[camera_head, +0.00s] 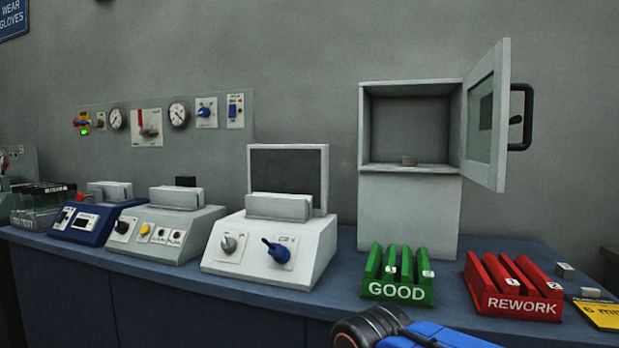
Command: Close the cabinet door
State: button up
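The grey cabinet (408,215) stands on the blue bench near the wall. Its door (485,115) is hinged at the right side and swung wide open toward me, with a window pane in it. A black handle (526,117) is on the door's outer face, at the right. Part of my arm, blue and black, shows at the bottom edge below the green rack. My gripper's fingers do not show in the frame.
A green GOOD rack (398,292) and a red REWORK rack (515,305) stand on the bench (345,290) in front of the cabinet. A white device (270,250) with a blue switch is to the left. The air before the door is clear.

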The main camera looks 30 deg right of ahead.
aim_at(494, 107)
jog(key=k+l+z, duration=0.15)
jog(key=l, duration=0.25)
jog(key=k+l+z, duration=0.2)
jog(key=l, duration=0.2)
jog(key=k+l+z, duration=0.15)
jog(key=l, duration=0.25)
jog(key=l+z, duration=0.2)
jog(key=l, duration=0.2)
